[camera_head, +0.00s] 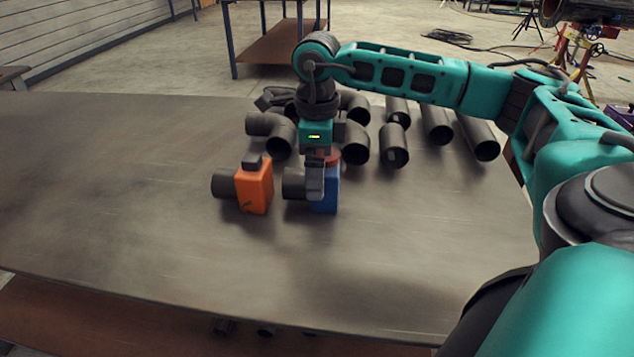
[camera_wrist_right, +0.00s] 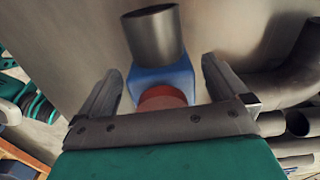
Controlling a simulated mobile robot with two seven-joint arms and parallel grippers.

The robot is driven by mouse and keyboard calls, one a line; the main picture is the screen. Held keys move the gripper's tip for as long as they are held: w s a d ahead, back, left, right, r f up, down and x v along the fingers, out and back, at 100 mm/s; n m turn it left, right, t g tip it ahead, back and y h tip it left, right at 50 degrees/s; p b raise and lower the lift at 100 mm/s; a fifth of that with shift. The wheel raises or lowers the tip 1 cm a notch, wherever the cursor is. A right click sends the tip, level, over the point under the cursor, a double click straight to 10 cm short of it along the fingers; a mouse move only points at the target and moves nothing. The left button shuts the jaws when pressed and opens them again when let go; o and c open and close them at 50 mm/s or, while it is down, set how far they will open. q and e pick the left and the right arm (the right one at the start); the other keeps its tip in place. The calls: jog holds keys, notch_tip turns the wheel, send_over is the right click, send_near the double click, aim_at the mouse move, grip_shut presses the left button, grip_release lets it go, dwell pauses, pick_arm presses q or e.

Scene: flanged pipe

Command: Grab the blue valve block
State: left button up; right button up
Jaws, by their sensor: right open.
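The blue valve block (camera_head: 325,200) stands on the table with a dark pipe stub (camera_head: 293,183) on its left side and a reddish round top. My right gripper (camera_head: 315,185) comes down from above and covers part of the block. In the right wrist view the blue block (camera_wrist_right: 163,80) with its red round top (camera_wrist_right: 162,97) lies between the two spread fingers of my right gripper (camera_wrist_right: 160,78). A gap shows between the block and each finger. My left gripper is not in view.
An orange valve block (camera_head: 254,187) with a pipe stub stands just left of the blue one. Several dark pipes and elbows (camera_head: 395,142) lie behind. The table (camera_head: 110,190) is clear on the left and in front.

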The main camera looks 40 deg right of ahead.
grip_shut()
jog(key=shift+w+r, duration=0.1)
jog(key=shift+r, duration=0.05)
dwell(0.9)
